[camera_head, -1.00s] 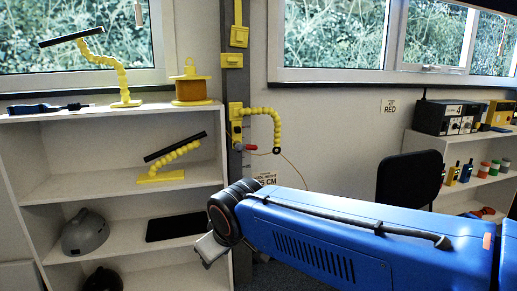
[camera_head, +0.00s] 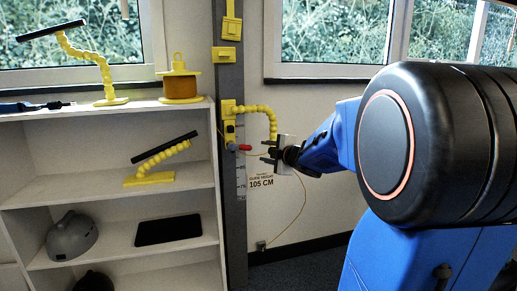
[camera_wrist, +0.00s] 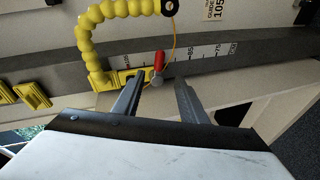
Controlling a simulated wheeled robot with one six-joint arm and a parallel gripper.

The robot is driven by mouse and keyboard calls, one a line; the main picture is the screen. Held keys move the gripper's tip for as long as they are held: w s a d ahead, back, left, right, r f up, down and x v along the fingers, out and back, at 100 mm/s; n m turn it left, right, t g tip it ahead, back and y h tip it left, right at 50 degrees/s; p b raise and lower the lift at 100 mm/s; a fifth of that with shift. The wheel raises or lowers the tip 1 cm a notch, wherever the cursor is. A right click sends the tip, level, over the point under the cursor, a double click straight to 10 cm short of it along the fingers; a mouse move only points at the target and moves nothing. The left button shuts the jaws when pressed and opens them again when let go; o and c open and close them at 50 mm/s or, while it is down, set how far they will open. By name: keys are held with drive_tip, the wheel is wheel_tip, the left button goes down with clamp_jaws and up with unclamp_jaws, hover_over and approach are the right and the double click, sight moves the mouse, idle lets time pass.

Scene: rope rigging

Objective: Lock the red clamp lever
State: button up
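The red clamp lever (camera_head: 245,147) sticks out to the right from the yellow clamp (camera_head: 229,110) on the grey upright post (camera_head: 232,190). In the wrist view the red lever (camera_wrist: 158,60) rises from a round grey pivot beside the yellow clamp (camera_wrist: 130,78). My gripper (camera_head: 266,150) is just to the right of the lever in the head view. In the wrist view my gripper's fingers (camera_wrist: 159,84) stand apart with nothing between them. The lever lies just beyond the fingertips; I cannot tell whether a finger touches it.
A yellow segmented arm (camera_head: 262,108) curves from the clamp above my gripper. A thin orange line (camera_head: 303,195) hangs below to a small box at the wall. A white shelf (camera_head: 105,190) with lamps and a spool (camera_head: 181,82) stands left of the post. A height sign (camera_head: 261,182) is on the wall.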

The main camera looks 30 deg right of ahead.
sight(248, 148)
drive_tip(key=x, duration=1.7)
drive_tip(key=shift+w, duration=0.2)
drive_tip(key=shift+c, duration=0.3)
clamp_jaws()
